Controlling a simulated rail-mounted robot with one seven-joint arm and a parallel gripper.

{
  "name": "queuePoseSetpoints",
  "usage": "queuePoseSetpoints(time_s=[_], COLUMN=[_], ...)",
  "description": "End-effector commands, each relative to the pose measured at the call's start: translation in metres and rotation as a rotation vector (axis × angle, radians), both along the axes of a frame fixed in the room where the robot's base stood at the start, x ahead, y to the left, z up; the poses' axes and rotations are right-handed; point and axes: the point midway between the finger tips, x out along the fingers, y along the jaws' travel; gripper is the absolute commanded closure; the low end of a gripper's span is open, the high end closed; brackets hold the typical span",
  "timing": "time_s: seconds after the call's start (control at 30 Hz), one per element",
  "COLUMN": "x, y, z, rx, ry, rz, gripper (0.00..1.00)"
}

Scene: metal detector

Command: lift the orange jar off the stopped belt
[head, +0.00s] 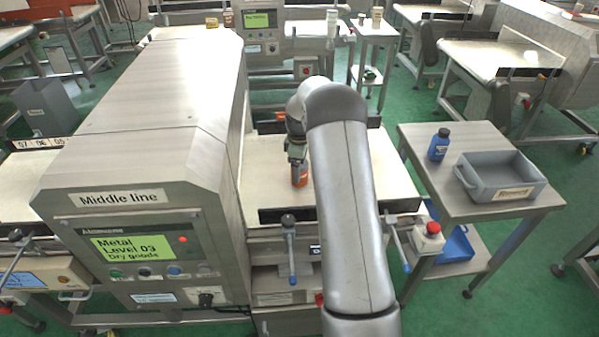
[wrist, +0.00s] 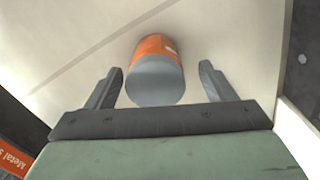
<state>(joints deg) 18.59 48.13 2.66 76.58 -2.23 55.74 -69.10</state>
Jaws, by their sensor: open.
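The orange jar (head: 300,175) stands on the pale belt (head: 263,178) just right of the metal detector housing in the head view. In the wrist view the jar (wrist: 156,72) shows its grey lid and orange side. My gripper (head: 298,158) is right at the jar in the head view, and my arm hides part of the belt beside it. In the wrist view my gripper (wrist: 161,85) is open, with one finger on each side of the jar and a visible gap to both. The jar's lid end lies between and slightly beyond the fingertips.
The metal detector (head: 150,130) rises close on the left. A side table (head: 455,150) at right holds a blue jar (head: 439,145) and a grey tray (head: 466,183). A red button (head: 433,228) and lever handles (head: 290,243) stick out at the belt's front.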

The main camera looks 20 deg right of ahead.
Motion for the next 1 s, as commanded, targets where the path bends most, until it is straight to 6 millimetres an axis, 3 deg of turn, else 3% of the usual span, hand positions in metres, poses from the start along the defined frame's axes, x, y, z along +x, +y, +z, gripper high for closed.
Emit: queuePoseSetpoints(time_s=[0.23, 0.53, 0.57, 0.73, 1.0], x=[0.003, 0.004, 0.004, 0.003, 0.004], y=[-0.003, -0.003, -0.003, -0.003, -0.003], z=[-0.035, -0.041, -0.041, -0.041, -0.04], rx=[0.001, 0.0, 0.0, 0.0, 0.0], ry=[0.003, 0.0, 0.0, 0.0, 0.0], rz=[0.0, 0.0, 0.0, 0.0, 0.0], gripper=[0.23, 0.23, 0.29, 0.75, 0.75])
